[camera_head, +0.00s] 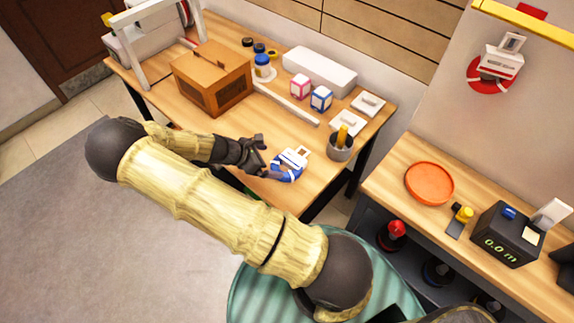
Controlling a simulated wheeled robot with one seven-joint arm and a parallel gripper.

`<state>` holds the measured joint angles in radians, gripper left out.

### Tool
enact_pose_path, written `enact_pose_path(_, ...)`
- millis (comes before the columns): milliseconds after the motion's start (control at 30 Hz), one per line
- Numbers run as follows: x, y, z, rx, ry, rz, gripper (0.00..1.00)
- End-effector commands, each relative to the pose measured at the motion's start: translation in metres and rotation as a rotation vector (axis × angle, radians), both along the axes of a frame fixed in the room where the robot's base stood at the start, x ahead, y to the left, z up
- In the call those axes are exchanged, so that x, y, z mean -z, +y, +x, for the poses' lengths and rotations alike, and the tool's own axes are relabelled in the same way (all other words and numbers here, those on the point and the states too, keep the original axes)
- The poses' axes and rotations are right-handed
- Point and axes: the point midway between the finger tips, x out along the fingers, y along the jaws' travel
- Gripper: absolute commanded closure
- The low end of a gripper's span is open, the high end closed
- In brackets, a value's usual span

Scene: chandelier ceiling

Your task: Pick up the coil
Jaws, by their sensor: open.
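A blue coil (287,174) with a white tag-like part on it lies on the wooden table near its front edge. My gripper (262,158) is just left of the coil, low over the table, with its dark fingers open and pointing towards it. Nothing is seen between the fingers. I cannot tell whether a fingertip touches the coil's left side.
A grey cup (341,148) with a yellow item stands right of the coil. An orange dish (429,183) lies on the right-hand counter (400,165).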

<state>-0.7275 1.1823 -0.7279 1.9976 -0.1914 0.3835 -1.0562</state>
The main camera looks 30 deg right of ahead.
Motion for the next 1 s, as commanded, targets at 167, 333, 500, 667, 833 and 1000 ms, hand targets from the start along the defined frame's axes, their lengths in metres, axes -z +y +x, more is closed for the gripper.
enact_pose_path(167,0.020,-0.022,-0.001,0.002,0.002,-0.002,0.00)
enact_pose_path(333,0.031,-0.031,-0.001,0.001,-0.001,0.000,0.00)
enact_pose_path(500,0.032,-0.031,-0.001,0.000,-0.001,0.001,0.00)
enact_pose_path(667,0.032,-0.032,-0.001,0.001,-0.001,0.001,0.00)
enact_pose_path(833,0.039,-0.042,-0.003,0.001,0.001,-0.001,0.00)
enact_pose_path(1000,0.055,-0.058,-0.004,0.002,0.001,-0.001,0.00)
